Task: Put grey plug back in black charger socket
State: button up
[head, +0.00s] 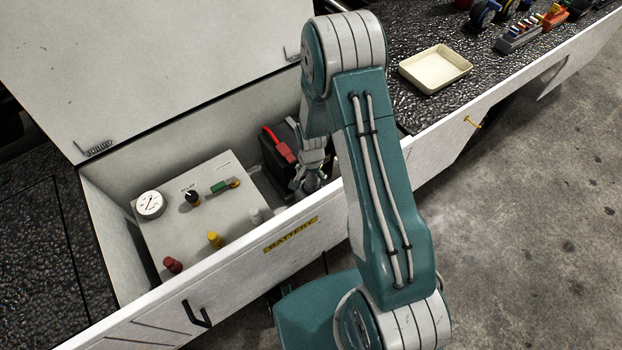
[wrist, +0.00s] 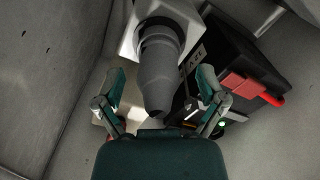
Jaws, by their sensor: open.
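A grey plug (wrist: 158,78), a thick stepped cylinder with a dark narrow end, shows in the wrist view. Its wide end meets a dark ring at a pale block (wrist: 180,14); I cannot tell whether this is the charger socket. My gripper (wrist: 158,92) is open, with one green-padded finger on each side of the plug and visible gaps to both. In the head view my gripper (head: 312,184) is low in the battery compartment, at its right end, and the plug there is too small to tell clearly. No socket opening is clearly visible.
A black box with a red connector (wrist: 248,90) stands close right of the fingers. A grey panel (head: 205,215) with a gauge and knobs lies left. The white front wall (head: 235,262) and raised lid (head: 150,60) bound the compartment. A cream tray (head: 435,69) is outside.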

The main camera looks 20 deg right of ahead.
grip_shut()
jog(key=shift+r, duration=0.1)
notch_tip(320, 180, up, 10)
jog(key=shift+f, duration=0.1)
dwell(0.4)
